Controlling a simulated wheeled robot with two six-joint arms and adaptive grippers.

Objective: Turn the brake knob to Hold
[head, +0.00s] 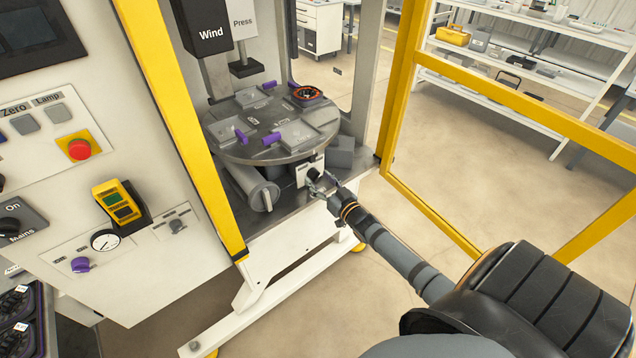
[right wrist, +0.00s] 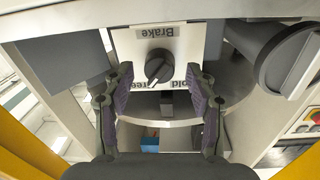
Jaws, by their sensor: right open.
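The brake knob (right wrist: 158,66) is a round dark knob with a raised grip bar, on a white plate (right wrist: 185,45) marked "Brake", which appears upside down in the right wrist view. Parts of the words "Free" and "Hold" show along the plate's lower edge. The grip bar lies tilted; I cannot tell which end is its pointer. My right gripper (right wrist: 159,82) is open, its fingers on either side of the knob with gaps between. In the head view the right gripper (head: 321,184) is at the white brake box (head: 307,170) below the round table. My left gripper is not in view.
The round indexing table (head: 270,148) with purple clamps sits just above the brake box. A grey cylinder (head: 255,187) is left of the box and a grey block (head: 341,152) right. Yellow frame posts (head: 185,120) and an open yellow door (head: 500,110) flank the machine.

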